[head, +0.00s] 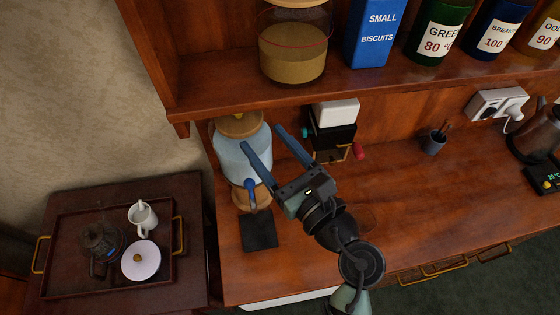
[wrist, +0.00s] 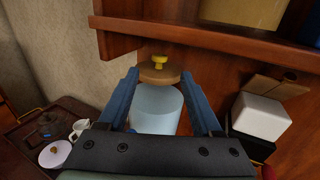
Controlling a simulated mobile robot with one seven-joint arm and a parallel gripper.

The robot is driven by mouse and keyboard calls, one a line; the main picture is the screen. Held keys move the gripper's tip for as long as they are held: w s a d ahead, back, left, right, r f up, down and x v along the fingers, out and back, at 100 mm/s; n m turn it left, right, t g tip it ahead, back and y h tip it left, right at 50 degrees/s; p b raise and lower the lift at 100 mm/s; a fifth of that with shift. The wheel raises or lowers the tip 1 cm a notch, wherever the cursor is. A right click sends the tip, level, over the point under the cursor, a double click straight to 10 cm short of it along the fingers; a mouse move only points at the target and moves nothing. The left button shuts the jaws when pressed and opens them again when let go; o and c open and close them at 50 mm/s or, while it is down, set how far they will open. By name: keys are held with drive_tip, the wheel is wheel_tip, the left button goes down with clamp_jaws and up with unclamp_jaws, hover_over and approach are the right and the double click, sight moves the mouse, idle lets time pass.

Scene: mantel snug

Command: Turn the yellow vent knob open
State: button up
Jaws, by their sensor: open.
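The yellow vent knob (wrist: 159,62) stands on top of the round wooden lid (wrist: 160,75) of a clear glass water dispenser (wrist: 157,108) in the wrist view. In the head view the dispenser (head: 243,160) stands under the shelf, with its lid (head: 240,126) partly below the shelf edge; I cannot make out the knob there. My gripper (head: 261,138) is open, its two blue fingers apart and empty, reaching toward the dispenser. In the wrist view the gripper (wrist: 160,74) has its fingers on either side of the lid's outline, with the knob between and beyond the tips.
A wooden shelf (wrist: 200,38) with jars overhangs the dispenser closely. A blue tap (head: 251,190) is on the dispenser's front, above a dark mat (head: 259,230). A black and white device (head: 333,125) stands close to the right. The counter further right is mostly clear.

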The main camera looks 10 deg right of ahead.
drive_tip(key=v, duration=0.4)
drive_tip(key=shift+b, duration=0.4)
drive_tip(key=shift+w, duration=0.1)
